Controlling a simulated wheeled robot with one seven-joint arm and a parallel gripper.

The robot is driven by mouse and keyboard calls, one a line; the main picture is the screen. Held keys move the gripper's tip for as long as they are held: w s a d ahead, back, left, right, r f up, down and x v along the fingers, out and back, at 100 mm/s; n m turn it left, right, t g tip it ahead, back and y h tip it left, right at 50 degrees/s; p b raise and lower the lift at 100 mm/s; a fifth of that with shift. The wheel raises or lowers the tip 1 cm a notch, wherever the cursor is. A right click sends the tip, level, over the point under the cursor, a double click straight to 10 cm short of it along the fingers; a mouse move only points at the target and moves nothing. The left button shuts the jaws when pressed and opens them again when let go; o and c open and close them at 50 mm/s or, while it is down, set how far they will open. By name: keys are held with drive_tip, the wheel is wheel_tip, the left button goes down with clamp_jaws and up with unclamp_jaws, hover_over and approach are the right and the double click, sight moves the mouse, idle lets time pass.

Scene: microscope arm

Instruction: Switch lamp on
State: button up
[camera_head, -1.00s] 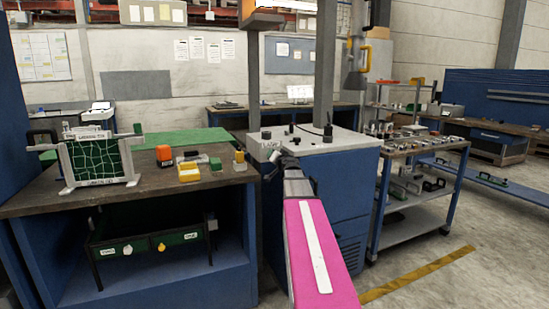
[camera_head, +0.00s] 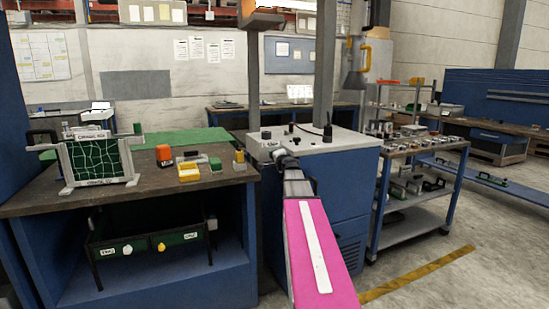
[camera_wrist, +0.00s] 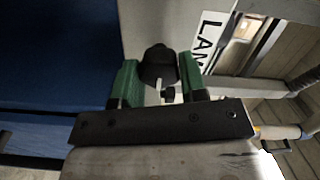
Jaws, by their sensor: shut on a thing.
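A black knob (camera_wrist: 160,66) sits between the two green fingers of my gripper (camera_wrist: 159,76) in the wrist view. The fingers are shut on its sides. A white label (camera_wrist: 207,40), partly cut off and reading "LAN" or "LAM", lies on the pale surface right of the knob. In the head view my gripper (camera_head: 281,155) is at the front left of the pale top (camera_head: 330,141) of a blue cabinet (camera_head: 345,190). The knob is too small or hidden to make out there.
Several black knobs or sockets stand on the cabinet top, with a black upright piece (camera_head: 328,131) to the right. Two grey posts rise behind. A workbench (camera_head: 130,200) with a green netted frame (camera_head: 98,160) is at left; a cart (camera_head: 410,150) is at right.

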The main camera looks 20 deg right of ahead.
idle(0.5)
drive_tip(key=o, duration=0.9)
drive_tip(key=shift+o, duration=0.2)
drive_tip(key=shift+s, duration=0.15)
drive_tip(key=s, duration=1)
drive_tip(key=shift+s+d, duration=0.2)
drive_tip(key=shift+s, duration=0.1)
